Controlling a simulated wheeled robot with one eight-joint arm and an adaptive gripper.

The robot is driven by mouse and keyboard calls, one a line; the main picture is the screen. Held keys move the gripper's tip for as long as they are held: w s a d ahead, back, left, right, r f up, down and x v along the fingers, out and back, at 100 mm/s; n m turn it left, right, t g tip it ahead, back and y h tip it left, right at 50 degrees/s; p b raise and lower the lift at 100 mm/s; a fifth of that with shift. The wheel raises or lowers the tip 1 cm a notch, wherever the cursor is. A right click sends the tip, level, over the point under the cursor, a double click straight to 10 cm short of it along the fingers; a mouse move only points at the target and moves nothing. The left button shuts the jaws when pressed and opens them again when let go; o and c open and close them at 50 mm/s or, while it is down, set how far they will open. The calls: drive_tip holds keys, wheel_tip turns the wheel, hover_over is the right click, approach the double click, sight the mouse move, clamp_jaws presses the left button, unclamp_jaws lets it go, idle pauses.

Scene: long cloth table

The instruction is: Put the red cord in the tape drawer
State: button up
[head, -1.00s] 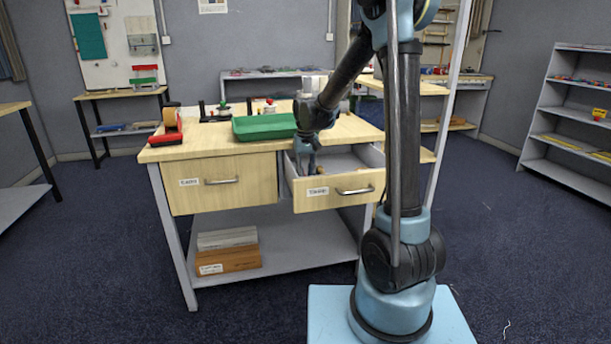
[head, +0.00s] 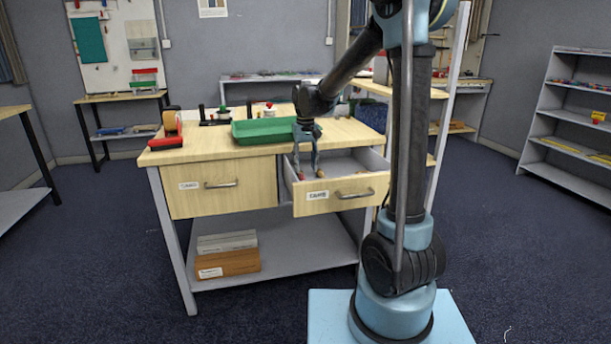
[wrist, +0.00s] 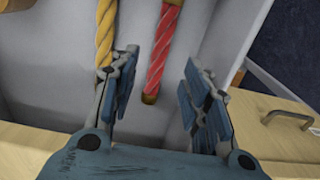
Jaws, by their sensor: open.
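The red cord (wrist: 164,50), a twisted red length with a brass-coloured end, lies in the open right drawer (head: 340,193). My gripper (head: 311,176) is open and points down into that drawer. In the wrist view the red cord's near end shows between the spread fingers of my gripper (wrist: 160,66), closer to the left finger. Neither finger is closed on it. A yellow twisted cord (wrist: 105,35) lies beside it, partly behind the left finger. The left drawer (head: 222,187) is shut. Both drawers have labels too small to read, so I cannot tell which is the tape drawer.
A green tray (head: 264,131) stands on the table (head: 215,147) just behind the gripper. A red and black tape dispenser (head: 168,131) sits at the table's left corner. Boxes (head: 228,262) lie on the lower shelf. The floor in front of the left drawer is clear.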

wheel_tip(320, 180, up, 6)
drive_tip(key=s+d+m+t, duration=0.1)
drive_tip(key=s+d, duration=1.3)
drive_tip(key=s, duration=0.1)
drive_tip(key=s+d+f+m, duration=0.1)
drive_tip(key=s+d+f, duration=0.3)
drive_tip(key=s+f, duration=0.2)
drive_tip(key=s+d+f+m+t, duration=0.1)
drive_tip(key=s+d+f, duration=0.3)
drive_tip(key=s, duration=0.7)
drive_tip(key=shift+f, duration=0.9)
drive_tip(key=shift+w+f, duration=0.2)
drive_tip(key=shift+w, duration=0.2)
